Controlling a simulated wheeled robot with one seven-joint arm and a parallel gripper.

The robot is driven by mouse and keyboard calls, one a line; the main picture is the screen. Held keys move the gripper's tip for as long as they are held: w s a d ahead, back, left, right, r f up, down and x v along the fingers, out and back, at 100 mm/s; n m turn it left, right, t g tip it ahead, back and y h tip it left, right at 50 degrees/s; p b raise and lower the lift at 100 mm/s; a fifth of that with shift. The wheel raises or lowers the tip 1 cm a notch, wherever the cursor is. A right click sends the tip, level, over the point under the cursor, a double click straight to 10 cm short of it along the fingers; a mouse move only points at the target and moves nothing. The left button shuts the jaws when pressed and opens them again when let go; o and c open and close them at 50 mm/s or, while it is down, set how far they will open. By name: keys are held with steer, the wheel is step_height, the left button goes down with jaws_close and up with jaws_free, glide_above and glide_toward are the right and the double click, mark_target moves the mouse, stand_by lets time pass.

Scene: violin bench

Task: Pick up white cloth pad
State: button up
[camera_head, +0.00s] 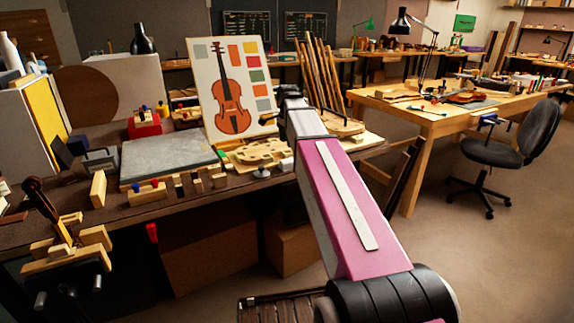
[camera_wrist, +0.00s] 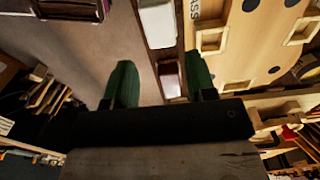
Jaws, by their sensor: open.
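My gripper (camera_wrist: 160,63) shows in the wrist view as two green fingers, spread apart with nothing clasped between them. A white block-like piece (camera_wrist: 157,22) lies ahead of the fingertips on a dark wooden strip. A smaller white piece (camera_wrist: 170,85) shows between the fingers, nearer the right one; I cannot tell its depth. Which of the two is the white cloth pad is not clear. In the head view a small white piece (camera_head: 286,163) lies by the bench's front edge, left of my arm. My gripper is hidden behind the arm there.
A pale wooden board with cutouts (camera_wrist: 235,45) lies close right of the fingers. In the head view the dark bench (camera_head: 140,213) carries a grey slab (camera_head: 170,158), a violin picture panel (camera_head: 229,88) and small wooden blocks. Open floor (camera_head: 465,255) lies to the right.

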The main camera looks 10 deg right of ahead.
mark_target(288, 160)
step_height(288, 160, down, 10)
steer(key=shift+d+r, duration=0.1)
steer(key=shift+d, duration=0.05)
stand_by(0.5)
steer(key=c, duration=0.6)
